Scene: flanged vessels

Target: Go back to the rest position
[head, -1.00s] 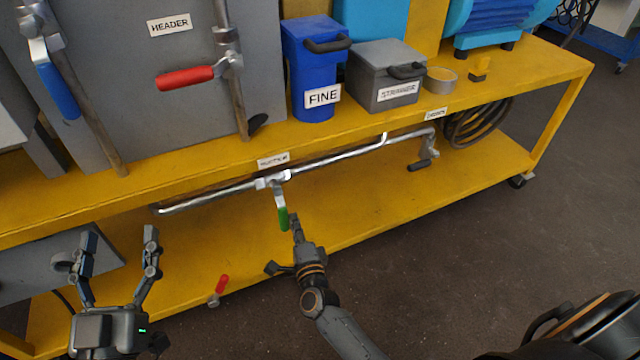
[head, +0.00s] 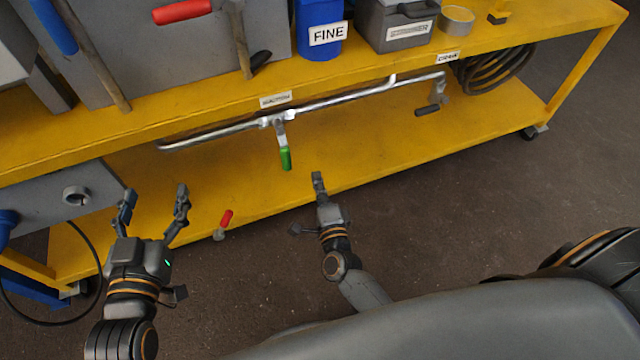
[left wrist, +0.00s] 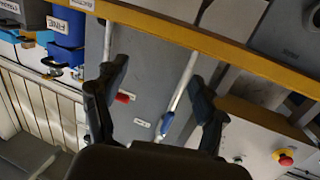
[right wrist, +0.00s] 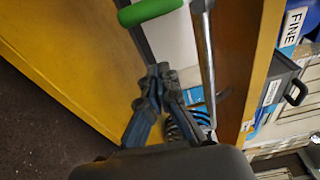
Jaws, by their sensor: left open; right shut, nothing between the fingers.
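My left gripper (head: 153,202) is open and empty at the left of the head view, in front of the yellow cart's lower shelf. Its two spread fingers (left wrist: 155,95) also show in the left wrist view with nothing between them. My right gripper (head: 317,176) is shut and empty, in front of the lower shelf and below right of the green-handled valve (head: 286,158). In the right wrist view its fingertips (right wrist: 158,75) are together, and the green handle (right wrist: 150,10) is beyond them, apart from them.
The yellow cart (head: 400,150) spans the view, with a metal pipe (head: 340,98) under its upper shelf. A red-handled valve (head: 225,220) is between my grippers. The blue FINE bin (head: 319,25) and a grey box (head: 392,30) stand on top. Dark floor (head: 430,220) is clear at right.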

